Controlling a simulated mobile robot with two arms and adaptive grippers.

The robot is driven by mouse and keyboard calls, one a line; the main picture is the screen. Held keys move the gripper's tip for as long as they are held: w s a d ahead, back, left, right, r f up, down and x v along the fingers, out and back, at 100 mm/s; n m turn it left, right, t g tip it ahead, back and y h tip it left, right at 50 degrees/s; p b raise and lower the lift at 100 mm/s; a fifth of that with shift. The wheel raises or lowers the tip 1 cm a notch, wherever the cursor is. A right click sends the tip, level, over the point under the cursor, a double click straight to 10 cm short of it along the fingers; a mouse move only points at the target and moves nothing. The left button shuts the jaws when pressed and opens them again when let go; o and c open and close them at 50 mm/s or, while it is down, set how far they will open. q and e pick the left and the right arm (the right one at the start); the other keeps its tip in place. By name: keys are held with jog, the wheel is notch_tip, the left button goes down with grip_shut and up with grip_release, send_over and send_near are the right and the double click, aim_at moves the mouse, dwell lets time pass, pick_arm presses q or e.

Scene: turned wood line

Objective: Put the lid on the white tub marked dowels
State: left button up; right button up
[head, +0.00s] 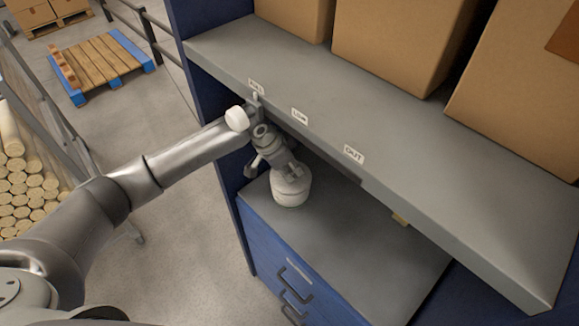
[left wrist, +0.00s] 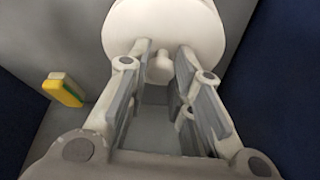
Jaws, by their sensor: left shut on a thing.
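A white round lid with a small knob (left wrist: 160,68) fills the top of the left wrist view (left wrist: 165,25). My left gripper (left wrist: 160,60) is shut on the knob, with a finger on each side of it. In the head view my left gripper (head: 289,175) reaches down under the shelf onto the white round tub (head: 291,200), which stands on the grey cabinet top. The lid is over the tub there, but I cannot tell whether it is fully seated. No dowels marking is readable. My right gripper is not in view.
A grey shelf (head: 330,105) with cardboard boxes (head: 390,40) overhangs the grey cabinet top (head: 345,250). A yellow and green block (left wrist: 64,90) lies on the cabinet top near the tub. A blue upright stands close at the left.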

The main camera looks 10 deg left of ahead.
pick_arm(q)
jog(key=o, duration=0.9)
jog(key=shift+o, duration=0.3)
jog(key=o, duration=0.4)
jog(key=shift+r+p, duration=3.55)
jog(key=shift+p, duration=0.35)
